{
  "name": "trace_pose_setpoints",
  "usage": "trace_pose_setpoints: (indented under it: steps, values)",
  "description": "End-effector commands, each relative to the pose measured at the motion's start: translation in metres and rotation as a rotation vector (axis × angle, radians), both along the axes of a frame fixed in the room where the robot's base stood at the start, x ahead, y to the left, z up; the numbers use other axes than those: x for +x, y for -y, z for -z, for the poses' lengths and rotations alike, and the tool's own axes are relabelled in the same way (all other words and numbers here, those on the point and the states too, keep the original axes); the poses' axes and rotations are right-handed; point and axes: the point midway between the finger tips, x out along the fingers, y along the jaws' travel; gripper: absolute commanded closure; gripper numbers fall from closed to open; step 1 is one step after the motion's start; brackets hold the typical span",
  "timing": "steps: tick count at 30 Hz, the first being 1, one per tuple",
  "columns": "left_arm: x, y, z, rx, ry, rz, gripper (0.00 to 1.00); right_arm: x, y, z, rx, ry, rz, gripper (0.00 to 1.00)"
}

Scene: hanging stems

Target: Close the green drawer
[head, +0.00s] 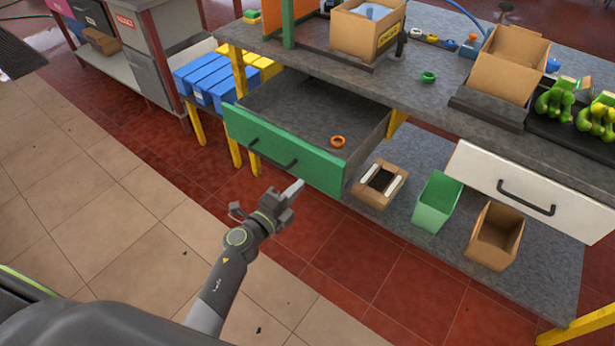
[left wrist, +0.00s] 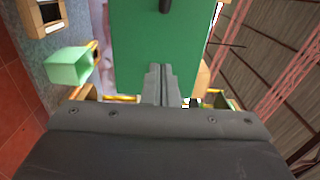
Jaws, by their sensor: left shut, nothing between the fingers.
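The green drawer (head: 280,146) stands pulled out under the workbench, with a dark handle on its front and an orange ring (head: 338,141) lying inside. My left gripper (head: 296,188) is shut and empty, in front of the drawer's front near its lower right part. In the left wrist view the green drawer front (left wrist: 150,45) fills the middle, with part of its dark handle at the top edge. The shut fingers (left wrist: 160,72) point at the green face; I cannot tell whether they touch it. My right gripper is not in view.
A white drawer (head: 530,192) with a dark handle is to the right. Below, a shelf holds a cardboard box (head: 379,184), a green bin (head: 436,201) and a brown bin (head: 495,236). Blue bins (head: 212,80) stand behind left. The tiled floor in front is clear.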

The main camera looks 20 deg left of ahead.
Motion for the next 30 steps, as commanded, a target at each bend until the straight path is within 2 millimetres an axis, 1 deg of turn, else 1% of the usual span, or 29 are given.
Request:
trace_pose_setpoints:
  steps: [1,3,6,9,13,25,30]
  values:
    - [0.010,0.004,0.000,-0.001,0.002,0.001,1.00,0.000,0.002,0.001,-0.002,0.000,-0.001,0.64]
    - [0.021,0.008,0.000,0.000,0.001,0.000,1.00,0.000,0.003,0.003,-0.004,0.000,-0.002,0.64]
    - [0.033,0.012,0.001,0.000,0.000,0.000,1.00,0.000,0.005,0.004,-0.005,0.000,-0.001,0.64]
    - [0.041,0.015,0.001,-0.001,0.000,0.000,1.00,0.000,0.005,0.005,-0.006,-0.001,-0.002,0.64]
    - [0.045,0.016,0.001,-0.001,-0.001,-0.001,1.00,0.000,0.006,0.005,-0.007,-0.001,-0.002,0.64]
    - [0.047,0.017,0.001,-0.001,-0.001,-0.001,1.00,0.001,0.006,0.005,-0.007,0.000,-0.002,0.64]
    - [0.057,0.021,0.001,-0.001,0.000,0.000,1.00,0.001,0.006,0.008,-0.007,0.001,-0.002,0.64]
